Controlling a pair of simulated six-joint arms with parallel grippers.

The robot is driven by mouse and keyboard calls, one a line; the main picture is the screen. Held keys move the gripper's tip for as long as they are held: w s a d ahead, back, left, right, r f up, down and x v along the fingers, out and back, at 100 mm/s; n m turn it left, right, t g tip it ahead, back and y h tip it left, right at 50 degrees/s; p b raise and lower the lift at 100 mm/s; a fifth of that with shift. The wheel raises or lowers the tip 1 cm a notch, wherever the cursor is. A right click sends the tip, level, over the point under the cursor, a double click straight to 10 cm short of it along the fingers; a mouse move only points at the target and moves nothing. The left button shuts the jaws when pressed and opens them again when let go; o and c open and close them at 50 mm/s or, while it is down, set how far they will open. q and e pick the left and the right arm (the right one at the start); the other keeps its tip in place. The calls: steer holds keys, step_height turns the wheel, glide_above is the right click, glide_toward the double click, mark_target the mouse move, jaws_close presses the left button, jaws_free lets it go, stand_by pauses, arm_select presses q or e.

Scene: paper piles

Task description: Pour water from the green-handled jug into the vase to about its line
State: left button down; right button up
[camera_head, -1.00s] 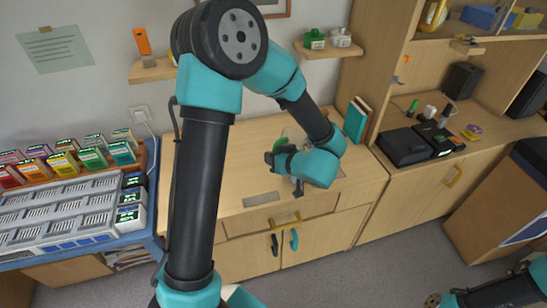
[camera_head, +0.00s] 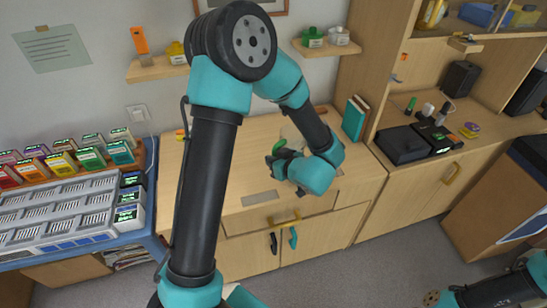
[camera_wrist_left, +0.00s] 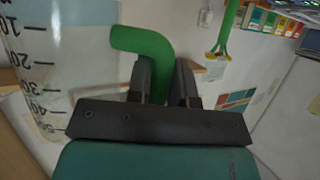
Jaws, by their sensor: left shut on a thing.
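My left gripper (camera_head: 275,155) is above the wooden counter (camera_head: 240,210) in the head view. It is shut on the green handle (camera_wrist_left: 145,42) of the jug, which shows between the dark fingers in the left wrist view. The clear jug body (camera_wrist_left: 75,45) with dark graduation marks fills the left of that view.
A rack of coloured boxes (camera_head: 65,165) stands at left. Black devices (camera_head: 403,145) sit on the right cabinet. Small shelves (camera_head: 327,47) hang on the wall. The counter front is clear.

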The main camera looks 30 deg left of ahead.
arm_select(q)
steer(key=shift+f, duration=0.1)
stand_by(0.3)
steer(key=shift+w+f+n, duration=0.2)
steer(key=shift+f+n, duration=0.1)
stand_by(0.6)
